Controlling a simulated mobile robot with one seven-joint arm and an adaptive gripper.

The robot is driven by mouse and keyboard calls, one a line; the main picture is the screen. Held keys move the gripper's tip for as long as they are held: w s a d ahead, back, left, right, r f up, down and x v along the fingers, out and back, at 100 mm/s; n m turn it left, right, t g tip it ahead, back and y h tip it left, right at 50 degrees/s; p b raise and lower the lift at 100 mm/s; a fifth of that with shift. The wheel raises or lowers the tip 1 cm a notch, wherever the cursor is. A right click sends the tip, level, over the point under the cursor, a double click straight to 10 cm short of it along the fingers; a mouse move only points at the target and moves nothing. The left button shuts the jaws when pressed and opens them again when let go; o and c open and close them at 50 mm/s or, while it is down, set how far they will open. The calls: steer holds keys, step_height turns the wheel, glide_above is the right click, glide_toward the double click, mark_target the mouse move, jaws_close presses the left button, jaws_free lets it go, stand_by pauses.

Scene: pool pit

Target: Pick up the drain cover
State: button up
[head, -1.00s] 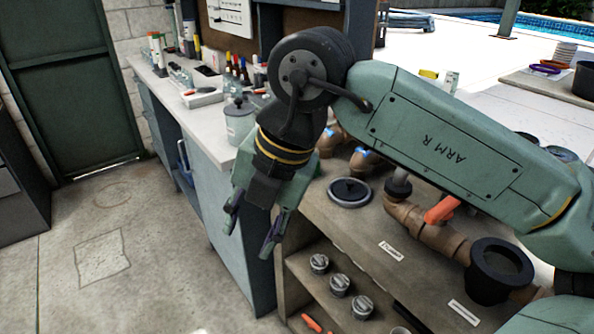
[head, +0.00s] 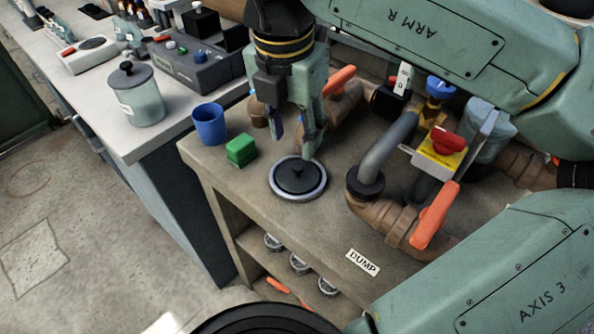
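The drain cover looks to be the round black disc with a centre knob and a grey rim (head: 298,187); it lies flat on the brown bench top (head: 215,163). My gripper (head: 294,145) points down just above and behind it in the head view. Its two fingers are apart with nothing seen between them, so it is open. The fingertips come close to the disc's far edge in the picture; I cannot tell the exact height gap.
A green block (head: 241,150) and a blue cup (head: 209,124) stand left of the disc. Brown pipes with an orange handle (head: 434,215) and a red-and-yellow switch (head: 443,147) crowd the right. A lidded jar (head: 137,95) stands on the white counter. Bare bench lies in front, near the DUMP label (head: 362,262).

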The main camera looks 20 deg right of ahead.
mark_target(298, 166)
steer(key=f+b, duration=0.1)
steer(key=f, duration=0.1)
steer(key=w+f+b, duration=0.1)
steer(key=f, duration=0.2)
steer(key=d+f+b, duration=0.1)
steer(key=f, duration=0.2)
steer(key=shift+w+f, duration=0.15)
steer(key=shift+f, duration=0.1)
steer(key=shift+c, duration=0.2)
jaws_close()
